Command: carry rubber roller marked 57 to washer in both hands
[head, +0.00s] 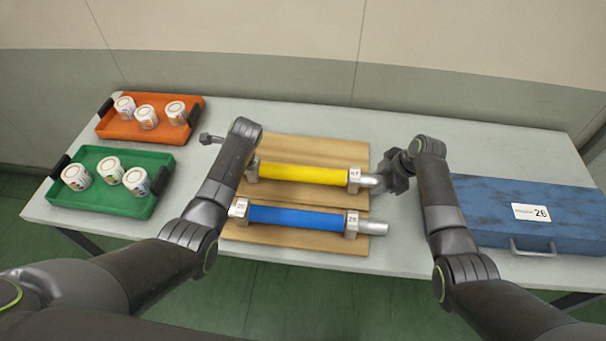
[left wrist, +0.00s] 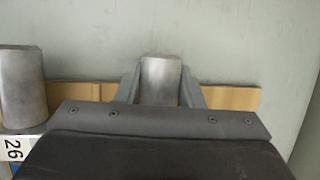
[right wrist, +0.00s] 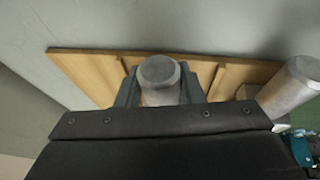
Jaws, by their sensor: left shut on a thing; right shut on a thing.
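The yellow roller (head: 305,173) lies level across the wooden cradle board (head: 300,148). The tag on its right end block (head: 354,179) is small and seems to end in 7; I cannot read the first digit surely. My right gripper (head: 382,181) is shut on its right metal shaft end, which also shows between the fingers in the right wrist view (right wrist: 160,78). My left gripper (left wrist: 163,85) is shut on its left shaft end; in the head view my arm hides that grip. I cannot tell whether the roller is lifted. No washer is identifiable.
A blue roller (head: 295,217) with tagged ends lies on the near side of the board. A blue case (head: 500,195) marked 26 stands at the right. Orange (head: 150,133) and green (head: 110,200) trays with white containers stand at the left. The table (head: 330,118) is bare behind the board.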

